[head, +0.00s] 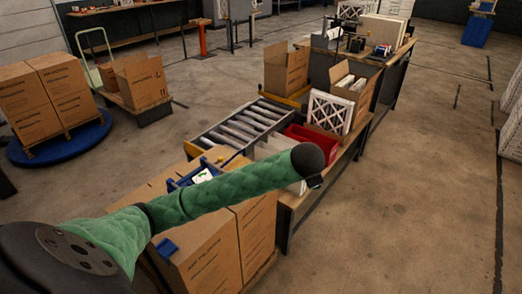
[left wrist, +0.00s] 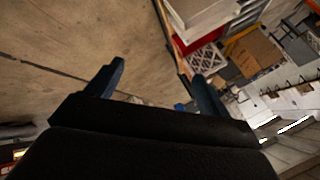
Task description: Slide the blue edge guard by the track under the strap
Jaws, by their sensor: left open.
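A small blue piece (head: 167,246), which looks like an edge guard, sits on the near stack of cartons (head: 205,255). A blue frame (head: 178,183) with a white and green item lies on the cartons' far side, partly behind my arm. I cannot make out a strap on the cartons. My left arm reaches across above the cartons in a green sleeve. My left gripper (left wrist: 160,72) is open and empty, its two dark blue fingers spread. In the head view it is mostly hidden behind the dark wrist end. My right gripper is not in view.
A roller track (head: 240,125) runs behind the cartons. A red bin (head: 308,137), an open carton (head: 348,92) and a white lattice filter (head: 329,112) stand on the bench beside it. Stacked cartons (head: 45,95) stand far left.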

